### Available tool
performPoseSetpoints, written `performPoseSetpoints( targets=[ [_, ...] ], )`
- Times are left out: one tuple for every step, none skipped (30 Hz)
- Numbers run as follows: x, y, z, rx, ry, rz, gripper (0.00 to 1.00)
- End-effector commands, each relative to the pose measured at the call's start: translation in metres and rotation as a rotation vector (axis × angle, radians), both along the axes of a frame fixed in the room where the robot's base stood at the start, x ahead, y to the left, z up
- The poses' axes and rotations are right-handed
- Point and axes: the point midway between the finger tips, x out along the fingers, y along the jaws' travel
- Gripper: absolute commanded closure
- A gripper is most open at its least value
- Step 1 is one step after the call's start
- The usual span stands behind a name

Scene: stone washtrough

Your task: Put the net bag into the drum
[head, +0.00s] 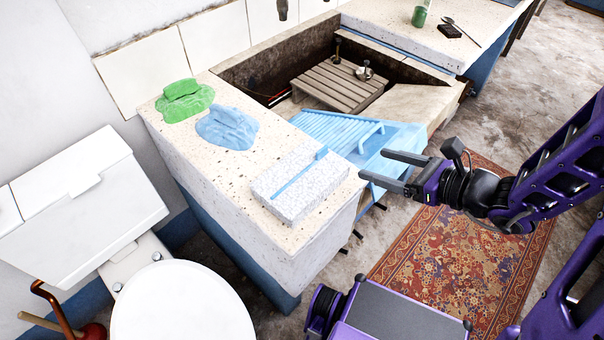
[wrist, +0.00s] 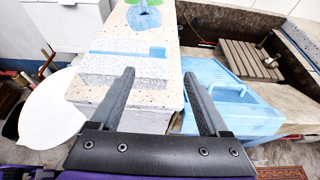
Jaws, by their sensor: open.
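The net bag (head: 298,188) looks like a flat white speckled block with a blue strip across its top. It lies on the near end of the speckled stone counter. In the wrist view the bag (wrist: 110,66) is ahead and to the left, partly behind my left finger. My gripper (head: 373,167) is open and empty, just right of the bag and apart from it, its fingers pointing toward the counter end. It also shows in the wrist view (wrist: 159,75). I cannot make out a drum in either view.
A green cloth (head: 185,101) and a blue cloth (head: 228,128) lie farther along the counter (head: 165,137). A light blue ribbed washboard (head: 335,130) stands beside the counter, close to my gripper. A wooden slatted rack (head: 338,86) sits in the trough. A white toilet (head: 180,305) stands at left.

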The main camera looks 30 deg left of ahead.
Motion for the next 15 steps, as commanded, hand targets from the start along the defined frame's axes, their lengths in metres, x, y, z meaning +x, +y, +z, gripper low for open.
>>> performPoseSetpoints(
  targets=[
    [0.001,0.011,-0.006,0.0,0.001,0.008,0.21],
    [0.003,0.017,-0.009,0.0,0.001,0.008,0.21],
    [0.006,0.025,-0.013,-0.001,0.001,0.007,0.21],
    [0.007,0.031,-0.015,0.0,0.002,0.007,0.21],
    [0.008,0.037,-0.018,0.0,0.002,0.008,0.21],
    [0.011,0.045,-0.021,0.0,0.001,0.007,0.21],
    [0.013,0.051,-0.023,0.0,0.0,0.008,0.21],
    [0.014,0.056,-0.026,-0.001,0.001,0.007,0.21],
    [0.017,0.064,-0.029,-0.001,0.0,0.007,0.21],
    [0.019,0.069,-0.031,0.0,0.0,0.007,0.21],
    [0.02,0.074,-0.033,0.0,0.0,0.007,0.21],
    [0.021,0.079,-0.035,-0.001,0.0,0.005,0.21],
    [0.023,0.083,-0.037,-0.001,0.0,0.004,0.21],
    [0.024,0.086,-0.038,-0.001,-0.001,0.005,0.21],
    [0.025,0.089,-0.039,-0.001,-0.001,0.004,0.21]
  ],
)
